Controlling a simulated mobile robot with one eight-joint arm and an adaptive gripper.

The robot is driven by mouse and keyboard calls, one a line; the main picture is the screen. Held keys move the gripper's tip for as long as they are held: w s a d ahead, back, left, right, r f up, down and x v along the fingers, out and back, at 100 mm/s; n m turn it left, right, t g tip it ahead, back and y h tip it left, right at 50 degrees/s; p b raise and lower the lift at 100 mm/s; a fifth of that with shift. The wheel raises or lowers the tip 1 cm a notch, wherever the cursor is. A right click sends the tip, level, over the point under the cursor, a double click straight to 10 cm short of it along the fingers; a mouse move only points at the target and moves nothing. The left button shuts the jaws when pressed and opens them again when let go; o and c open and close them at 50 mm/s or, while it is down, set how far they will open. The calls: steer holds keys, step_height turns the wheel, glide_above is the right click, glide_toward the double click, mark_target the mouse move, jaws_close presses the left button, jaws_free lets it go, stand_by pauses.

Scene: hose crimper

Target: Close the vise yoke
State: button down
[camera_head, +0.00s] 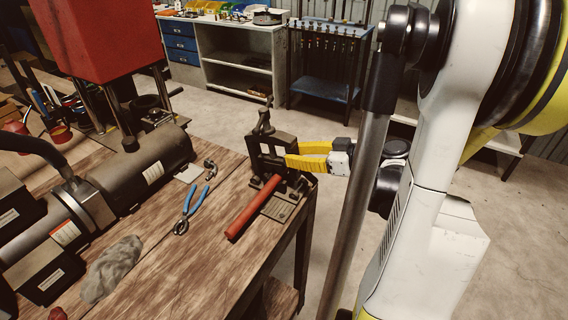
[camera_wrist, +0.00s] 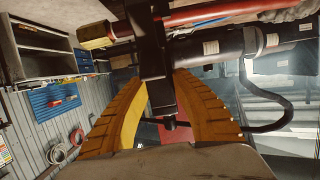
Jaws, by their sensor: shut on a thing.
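The dark vise (camera_head: 262,138) stands at the right corner of the wooden workbench, with its screw and handle on top. Its dark yoke shows as an upright frame beside my gripper. My gripper (camera_head: 291,160) reaches in from the right with its yellow fingers at the yoke. In the wrist view the yellow fingers (camera_wrist: 165,82) are shut on a dark bar of the yoke (camera_wrist: 156,62), one finger on each side. The fingers hide part of the vise, and I cannot tell whether the yoke is latched.
A red-handled tool (camera_head: 253,208) lies in front of the vise. Blue-handled pliers (camera_head: 194,203) and a grey cloth (camera_head: 112,268) lie farther left on the workbench (camera_head: 175,290). A large dark cylindrical machine (camera_head: 145,170) fills the left. Shelves (camera_head: 240,66) and a blue rack stand behind.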

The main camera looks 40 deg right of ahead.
steer(key=shift+s+d+f+t+y+b, duration=0.2)
steer(key=shift+s+f+t+b, duration=0.4)
steer(key=shift+b, duration=0.6)
steer(key=shift+s+d+f+t+y+b, duration=0.15)
steer(key=shift+s+f+t+b, duration=0.25)
steer(key=shift+f+b, duration=0.55)
steer(key=shift+r, duration=0.3)
steer(key=c, duration=1)
jaws_free()
steer(key=v, duration=1.2)
